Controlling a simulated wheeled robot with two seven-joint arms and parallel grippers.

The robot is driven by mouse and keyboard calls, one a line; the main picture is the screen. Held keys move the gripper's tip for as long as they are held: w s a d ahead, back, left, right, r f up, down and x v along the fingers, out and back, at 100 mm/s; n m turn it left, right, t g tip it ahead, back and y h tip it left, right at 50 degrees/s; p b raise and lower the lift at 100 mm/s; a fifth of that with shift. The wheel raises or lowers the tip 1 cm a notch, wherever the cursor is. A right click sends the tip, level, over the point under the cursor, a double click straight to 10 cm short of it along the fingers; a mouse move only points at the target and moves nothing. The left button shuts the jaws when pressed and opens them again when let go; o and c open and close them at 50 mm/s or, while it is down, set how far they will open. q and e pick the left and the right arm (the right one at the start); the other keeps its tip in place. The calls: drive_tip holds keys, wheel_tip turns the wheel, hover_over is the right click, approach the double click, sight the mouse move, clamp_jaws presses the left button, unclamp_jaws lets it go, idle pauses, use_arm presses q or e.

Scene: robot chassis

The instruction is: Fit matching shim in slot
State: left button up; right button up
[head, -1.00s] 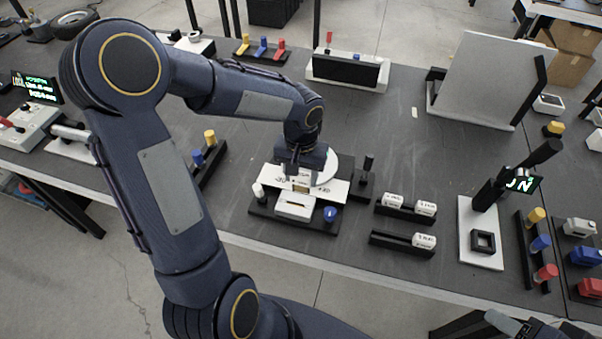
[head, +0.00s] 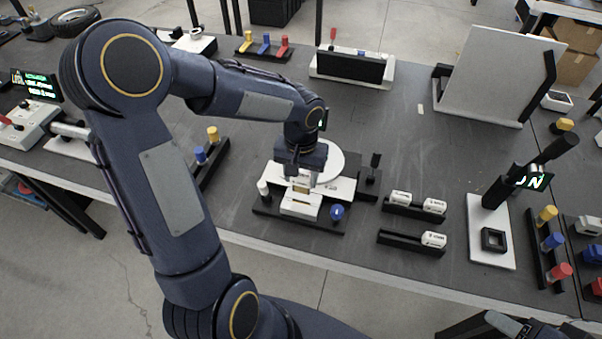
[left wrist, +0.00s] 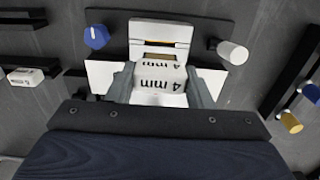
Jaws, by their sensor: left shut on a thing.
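My left gripper (head: 301,178) is shut on a white block marked "4 mm" (left wrist: 160,78). In the left wrist view its fingers (left wrist: 160,90) grip the block's two sides. The white slot fixture (head: 299,207) stands on a dark base just below and in front of the gripper. In the left wrist view the slot (left wrist: 159,53) shows as a narrow opening with a tan strip, just beyond the block. I cannot tell whether the block touches the fixture.
A blue knob (head: 337,212) and a white peg (head: 263,189) flank the fixture. Two black racks (head: 411,242) with white marked blocks (head: 433,240) lie to the right. A white stand (head: 490,243) is beyond them. The table's front edge is close below.

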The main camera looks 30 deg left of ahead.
sight(301, 192)
use_arm(q)
drive_tip(key=shift+f+b, duration=1.1)
drive_tip(key=shift+f, duration=0.5)
drive_tip(key=shift+b, duration=0.3)
idle(0.3)
drive_tip(key=shift+f, duration=0.15)
idle(0.3)
drive_tip(key=shift+f+b, duration=0.35)
drive_tip(key=shift+b, duration=0.05)
drive_tip(key=shift+f+b, duration=1.4)
drive_tip(key=shift+f, duration=0.15)
drive_tip(key=o, duration=1.1)
drive_tip(key=shift+c, duration=0.2)
wheel_tip(301, 192, up, 8)
drive_tip(key=shift+f, duration=0.25)
drive_tip(key=shift+r, duration=0.2)
